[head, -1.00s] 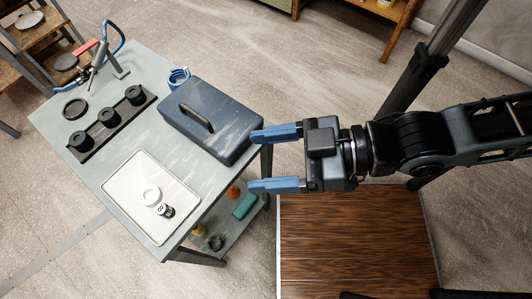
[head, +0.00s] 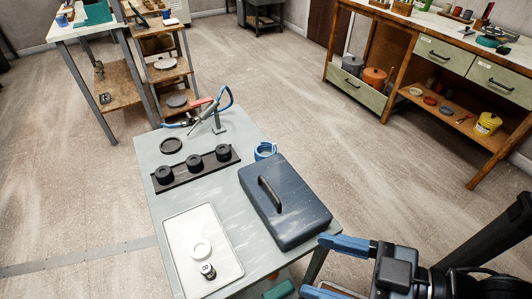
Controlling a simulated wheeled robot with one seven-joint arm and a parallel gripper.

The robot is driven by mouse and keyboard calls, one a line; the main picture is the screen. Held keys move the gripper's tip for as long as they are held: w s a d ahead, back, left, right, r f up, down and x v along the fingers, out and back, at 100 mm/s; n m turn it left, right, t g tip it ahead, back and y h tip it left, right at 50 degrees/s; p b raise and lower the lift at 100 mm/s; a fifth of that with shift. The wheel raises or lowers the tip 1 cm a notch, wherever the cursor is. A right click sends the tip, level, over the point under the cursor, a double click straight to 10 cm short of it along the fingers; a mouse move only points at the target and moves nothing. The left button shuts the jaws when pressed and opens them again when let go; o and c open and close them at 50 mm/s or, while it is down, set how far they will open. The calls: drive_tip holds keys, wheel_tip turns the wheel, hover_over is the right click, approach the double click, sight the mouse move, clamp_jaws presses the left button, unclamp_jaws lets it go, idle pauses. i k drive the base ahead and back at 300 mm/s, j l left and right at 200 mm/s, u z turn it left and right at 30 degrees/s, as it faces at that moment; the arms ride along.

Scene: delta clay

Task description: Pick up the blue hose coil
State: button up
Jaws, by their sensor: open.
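The blue hose coil (head: 265,150) is a small blue ring on the grey table (head: 185,202), near its right edge. It sits just behind the dark blue lidded box (head: 285,205), which hides part of its near side. My gripper (head: 316,266) is at the lower right of the head view, off the table's right side and to the right of the box. Its two blue fingers are spread apart with nothing between them. It is well apart from the coil, with the box between them.
A tool (head: 204,117) with a blue hose stands at the table's far end. A black rack (head: 180,178) with three cups and a white tray (head: 177,241) lie left of the box. Shelves (head: 165,70) and a workbench (head: 385,50) stand farther off. Floor right of the table is clear.

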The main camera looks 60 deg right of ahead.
sight(265, 145)
drive_tip(key=k+j+u, duration=0.15)
drive_tip(key=k+u, duration=0.35)
drive_tip(key=k, duration=0.15)
drive_tip(key=l+u, duration=0.4)
drive_tip(key=l, duration=0.3)
drive_tip(key=k+l+u, duration=0.15)
drive_tip(key=l+u, duration=0.2)
drive_tip(key=l, duration=0.3)
drive_tip(key=k+l, duration=0.1)
drive_tip(key=l, duration=0.4)
drive_tip(key=k+l, duration=0.1)
drive_tip(key=l, duration=0.35)
drive_tip(key=k+l, duration=0.1)
drive_tip(key=l, duration=0.85)
drive_tip(key=k+l, duration=0.15)
drive_tip(key=l, duration=0.35)
drive_tip(key=k+l, duration=0.1)
drive_tip(key=l, duration=0.35)
drive_tip(key=k+l, duration=0.1)
drive_tip(key=l, duration=0.4)
drive_tip(key=k+l, duration=0.1)
drive_tip(key=l, duration=0.4)
